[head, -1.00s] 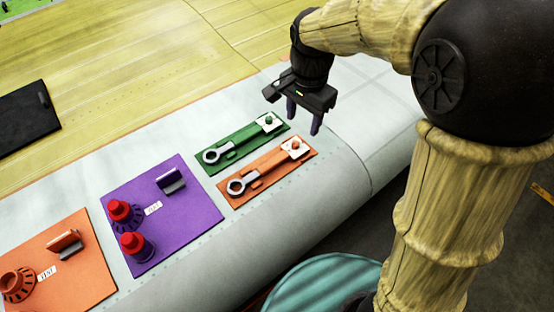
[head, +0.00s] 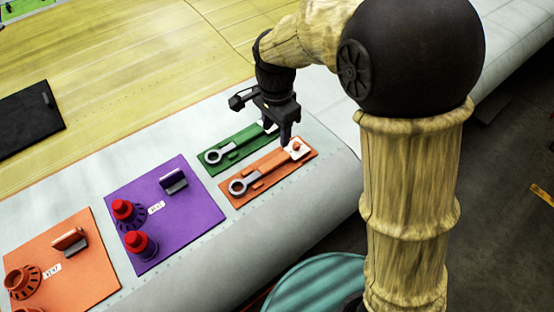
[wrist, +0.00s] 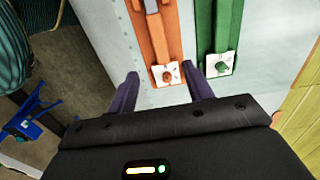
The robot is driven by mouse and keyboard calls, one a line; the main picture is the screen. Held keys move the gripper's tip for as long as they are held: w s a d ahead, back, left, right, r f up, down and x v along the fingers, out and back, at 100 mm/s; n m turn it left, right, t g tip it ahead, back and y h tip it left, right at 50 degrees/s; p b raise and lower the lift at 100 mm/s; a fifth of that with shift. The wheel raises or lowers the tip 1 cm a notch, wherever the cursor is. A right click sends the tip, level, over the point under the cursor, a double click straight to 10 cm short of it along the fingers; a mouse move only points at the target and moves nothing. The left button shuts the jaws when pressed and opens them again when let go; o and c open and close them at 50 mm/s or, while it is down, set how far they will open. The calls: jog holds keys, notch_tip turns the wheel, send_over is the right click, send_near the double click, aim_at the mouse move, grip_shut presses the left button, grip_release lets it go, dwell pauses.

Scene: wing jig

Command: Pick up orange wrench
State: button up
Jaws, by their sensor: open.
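The orange wrench (head: 240,186) lies on its orange board (head: 228,200), with a grey ring at its lower left end and a white square with an orange knob (head: 297,147) at its upper right end. My gripper (head: 276,136) is open and empty above the upper right end of the boards. In the wrist view, my gripper's fingers (wrist: 160,72) are spread to either side of the white square and orange knob (wrist: 167,76). The orange board runs up out of that picture, with a bit of grey wrench at the top edge. I cannot tell the exact height gap.
A green board (head: 229,158) with a similar wrench lies close alongside. A purple board (head: 190,212) with red-topped parts and an orange board (head: 85,265) lie to the left. The pale wing surface (head: 285,225) is clear to the right of the boards.

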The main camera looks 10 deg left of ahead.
jog(key=p, duration=0.1)
send_over(277, 160)
notch_tip(277, 160, down, 6)
jog(key=shift+a+f, duration=0.15)
jog(key=shift+f, duration=0.1)
jog(key=shift+f+p, duration=0.45)
jog(key=shift+p, duration=0.15)
jog(key=shift+f+p, duration=0.75)
jog(key=shift+f, duration=1.4)
jog(key=shift+c, duration=0.2)
grip_shut()
